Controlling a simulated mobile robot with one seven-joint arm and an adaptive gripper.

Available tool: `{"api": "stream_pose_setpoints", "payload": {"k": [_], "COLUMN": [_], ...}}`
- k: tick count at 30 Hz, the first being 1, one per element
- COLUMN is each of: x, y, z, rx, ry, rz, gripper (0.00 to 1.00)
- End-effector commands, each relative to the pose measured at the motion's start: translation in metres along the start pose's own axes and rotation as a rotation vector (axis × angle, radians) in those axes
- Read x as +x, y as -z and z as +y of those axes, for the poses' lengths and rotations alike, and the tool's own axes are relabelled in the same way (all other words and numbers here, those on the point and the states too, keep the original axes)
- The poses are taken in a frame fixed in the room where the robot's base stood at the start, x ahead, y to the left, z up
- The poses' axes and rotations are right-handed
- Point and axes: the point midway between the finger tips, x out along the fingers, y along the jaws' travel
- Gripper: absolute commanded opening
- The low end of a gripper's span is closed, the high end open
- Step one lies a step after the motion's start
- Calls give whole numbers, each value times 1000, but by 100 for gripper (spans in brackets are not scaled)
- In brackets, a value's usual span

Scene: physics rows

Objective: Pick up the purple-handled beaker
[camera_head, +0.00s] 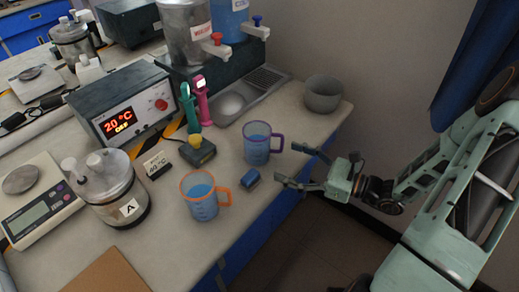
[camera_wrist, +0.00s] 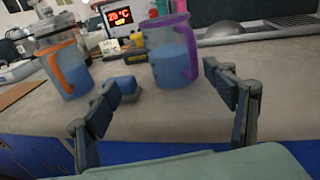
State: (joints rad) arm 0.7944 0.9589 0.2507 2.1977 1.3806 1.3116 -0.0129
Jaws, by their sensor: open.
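The purple-handled beaker (camera_head: 257,143) stands upright on the bench near its front edge and holds blue liquid. Its purple handle faces my gripper. My gripper (camera_head: 291,164) is open and empty, just off the bench edge to the right of the beaker and apart from it. In the wrist view the purple-handled beaker (camera_wrist: 172,52) stands ahead, beyond and between the two spread fingers of my gripper (camera_wrist: 168,92).
An orange-handled beaker (camera_head: 202,196) and a small blue block (camera_head: 250,178) stand close by on the bench. A grey bowl (camera_head: 323,93) is at the back right. A glass vessel marked A (camera_head: 112,190), a scale (camera_head: 38,200) and a temperature controller (camera_head: 122,105) are to the left.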

Motion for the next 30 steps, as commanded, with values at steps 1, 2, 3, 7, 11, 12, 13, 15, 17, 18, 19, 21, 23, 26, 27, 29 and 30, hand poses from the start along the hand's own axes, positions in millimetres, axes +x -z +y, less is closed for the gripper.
{"api": "stream_pose_setpoints", "payload": {"k": [1, 2, 3, 7, 11, 12, 13, 15, 17, 18, 19, 21, 23, 26, 27, 29, 30], "x": [-2, -3, -2, 11, 33, 38, 42, 48, 52, 54, 57, 66, 76, 91, 95, 100, 102], "y": [-1, -2, -4, -7, -8, -8, -8, -8, -8, -8, -8, -8, -8, -8, -8, -8, -8], "z": [-4, -6, -8, -10, -11, -11, -12, -12, -13, -13, -13, -14, -16, -18, -18, -19, -19], "rx": [25, 37, 47, 57, 55, 55, 55, 55, 55, 55, 55, 54, 53, 54, 53, 53, 53], "ry": [27, 39, 48, 55, 54, 53, 53, 54, 54, 54, 54, 52, 52, 52, 52, 54, 54], "rz": [-26, -39, -51, -63, -61, -60, -60, -59, -58, -58, -58, -59, -58, -59, -59, -57, -57], "gripper": [77, 77, 77, 77, 77, 77, 77, 77, 77, 77, 77, 77, 77, 77, 77, 77, 77]}}
